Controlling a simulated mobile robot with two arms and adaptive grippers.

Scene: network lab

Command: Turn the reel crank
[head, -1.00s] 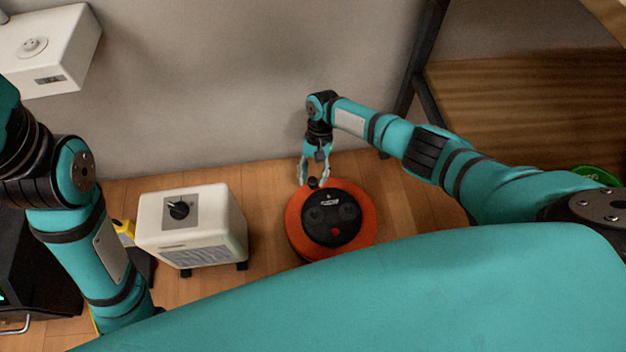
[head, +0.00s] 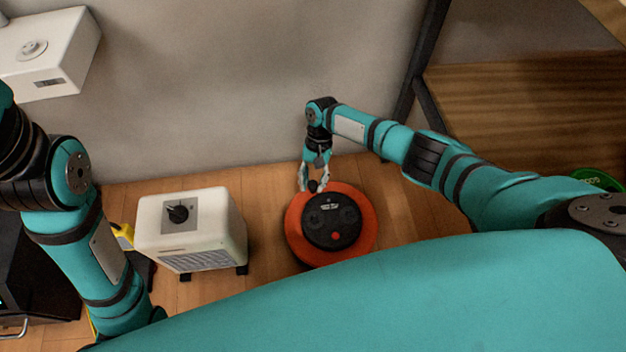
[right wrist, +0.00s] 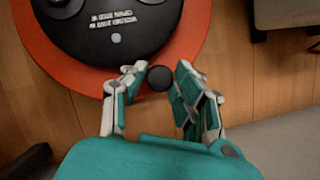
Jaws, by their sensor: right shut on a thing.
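The reel is a round orange drum (head: 365,238) with a black hub (head: 332,238), lying on the wooden floor near the wall. Its crank knob (head: 313,187) is small, black and round, at the reel's edge on the wall side. My right gripper (head: 313,185) reaches down from above with its fingers around the knob and is shut on it. In the right wrist view the knob (right wrist: 159,78) sits between the two fingertips, with the orange rim (right wrist: 188,40) just beyond. My left arm shows at the left, but its gripper is out of view.
A white box with a black dial (head: 222,232) stands on the floor left of the reel. The grey wall (head: 240,90) rises close behind. A dark metal post (head: 424,65) and wooden surface (head: 520,100) are at the right. A white wall box (head: 60,60) hangs upper left.

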